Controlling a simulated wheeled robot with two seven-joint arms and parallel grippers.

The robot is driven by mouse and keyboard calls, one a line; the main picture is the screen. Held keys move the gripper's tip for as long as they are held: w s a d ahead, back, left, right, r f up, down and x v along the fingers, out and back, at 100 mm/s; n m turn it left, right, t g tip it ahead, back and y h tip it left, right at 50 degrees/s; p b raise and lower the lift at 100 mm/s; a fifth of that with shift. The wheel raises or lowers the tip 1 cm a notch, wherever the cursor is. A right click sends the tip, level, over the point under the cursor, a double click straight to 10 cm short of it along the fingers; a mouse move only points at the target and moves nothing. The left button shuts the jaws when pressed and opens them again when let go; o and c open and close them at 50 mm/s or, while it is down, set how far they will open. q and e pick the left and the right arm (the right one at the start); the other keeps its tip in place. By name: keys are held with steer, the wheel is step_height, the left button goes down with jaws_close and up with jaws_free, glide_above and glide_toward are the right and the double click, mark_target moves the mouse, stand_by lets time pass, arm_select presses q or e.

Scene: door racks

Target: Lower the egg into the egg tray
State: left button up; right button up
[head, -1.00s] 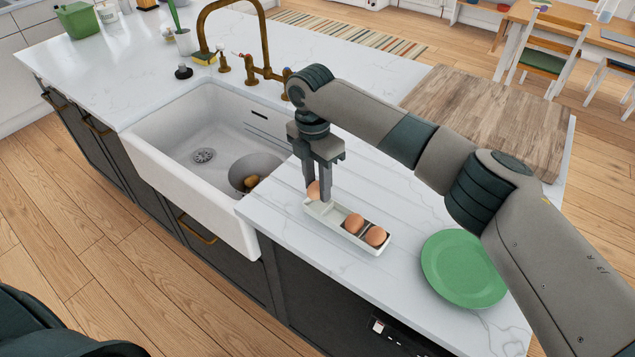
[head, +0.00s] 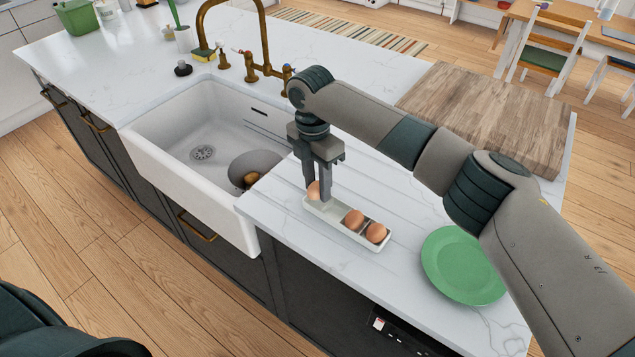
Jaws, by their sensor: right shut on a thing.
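A small white egg tray (head: 336,226) lies on the counter to the right of the sink. Two brown eggs, one near the middle (head: 353,220) and one at the near right end (head: 376,232), sit in it. My right gripper (head: 319,192) points down over the tray's far left end and is shut on another brown egg (head: 313,189). The fingers partly hide this egg; I cannot tell whether it touches the tray. At the lower left only a dark part of my own body shows, and my left gripper is out of view.
A green plate (head: 462,265) lies right of the tray, below my right arm. A wooden board (head: 490,115) lies behind the arm. The white sink (head: 190,200) with a brass tap (head: 266,70) is on the left. The counter's front edge is close to the tray.

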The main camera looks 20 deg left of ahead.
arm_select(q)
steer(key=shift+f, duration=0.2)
arm_select(e)
steer(key=shift+f, duration=0.55)
steer(key=o, duration=0.7)
steer(key=shift+o, duration=0.2)
arm_select(q)
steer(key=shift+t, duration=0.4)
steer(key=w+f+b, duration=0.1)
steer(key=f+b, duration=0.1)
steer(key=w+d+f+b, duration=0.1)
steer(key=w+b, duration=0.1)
steer(key=b, duration=0.1)
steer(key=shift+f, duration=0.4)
arm_select(e)
step_height(320, 180, up, 17)
steer(key=a, duration=0.1)
steer(key=shift+w+r, duration=0.2)
steer(key=shift+w, duration=0.1)
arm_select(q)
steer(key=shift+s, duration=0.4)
